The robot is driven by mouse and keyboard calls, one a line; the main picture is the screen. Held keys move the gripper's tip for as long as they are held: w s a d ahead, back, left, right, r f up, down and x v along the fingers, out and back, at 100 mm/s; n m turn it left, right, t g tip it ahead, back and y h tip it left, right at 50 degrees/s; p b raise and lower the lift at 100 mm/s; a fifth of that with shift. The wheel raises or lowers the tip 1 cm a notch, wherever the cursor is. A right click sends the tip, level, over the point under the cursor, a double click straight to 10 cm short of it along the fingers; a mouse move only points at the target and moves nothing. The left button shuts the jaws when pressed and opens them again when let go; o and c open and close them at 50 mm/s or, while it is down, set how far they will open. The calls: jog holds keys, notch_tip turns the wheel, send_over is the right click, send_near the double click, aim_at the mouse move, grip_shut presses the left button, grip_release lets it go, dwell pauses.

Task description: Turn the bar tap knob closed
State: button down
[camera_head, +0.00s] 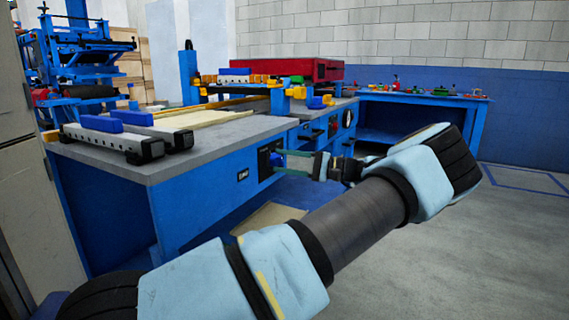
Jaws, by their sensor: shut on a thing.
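The bar tap knob (274,160) is a small piece on a dark control panel (263,160) on the blue front of the workbench, near the middle of the view. My gripper (280,162) reaches in from the right, with its two thin greenish fingers one above the other at the panel. It is shut on the knob. The fingers hide much of the knob, and it is too small to tell which way it is turned.
The workbench (200,135) has a grey top with rails and blue blocks on it. A red case (285,68) stands behind. A blue table (430,100) with small items stands at the back right. The grey floor (470,270) at right is clear.

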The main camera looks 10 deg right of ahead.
jog(key=shift+r+n+h, duration=0.1)
jog(key=shift+n+h, duration=0.5)
jog(key=shift+n, duration=1)
jog(key=shift+g, duration=0.3)
jog(key=shift+c, duration=1.8)
grip_release()
jog(key=v, duration=1)
jog(key=shift+d, duration=0.4)
jog(key=shift+s, duration=0.1)
